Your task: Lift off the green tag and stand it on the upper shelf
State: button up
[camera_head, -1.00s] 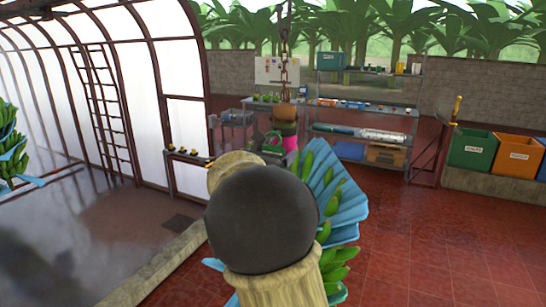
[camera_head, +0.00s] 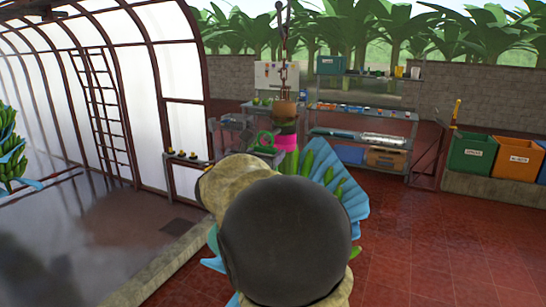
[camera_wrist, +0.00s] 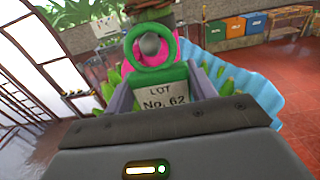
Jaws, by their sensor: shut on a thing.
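The green tag (camera_wrist: 153,72) is a thick green ring above a pale plate reading "LOT No. 62". My gripper (camera_wrist: 158,88) is shut on its lower part, with a grey finger on each side. A grey round knob (camera_wrist: 149,45) shows through the ring; I cannot tell whether the ring still hangs on it. A pink band (camera_wrist: 172,62) on the hanging stem is just behind. In the head view the green ring (camera_head: 265,140) stands left of the pink band, and my arm hides most of the gripper. The upper shelf (camera_head: 375,77) is on the rack at the back right.
The stem hangs from a chain (camera_head: 284,50), with green bananas and a blue cover (camera_head: 345,192) below. A work table (camera_head: 235,128) stands behind. Green (camera_head: 470,155) and orange (camera_head: 516,157) bins are at the right. The red floor there is clear.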

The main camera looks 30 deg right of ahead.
jog(key=b+v, duration=0.3)
jog(key=v, duration=1)
jog(key=shift+s+a, duration=0.2)
jog(key=shift+a, duration=0.1)
jog(key=shift+w, duration=0.1)
jog(key=shift+s, duration=0.2)
jog(key=shift+w+d, duration=0.1)
jog(key=shift+w, duration=0.05)
jog(key=shift+r, duration=0.1)
jog(key=shift+s, duration=0.2)
jog(key=v, duration=0.8)
jog(key=shift+a, duration=0.3)
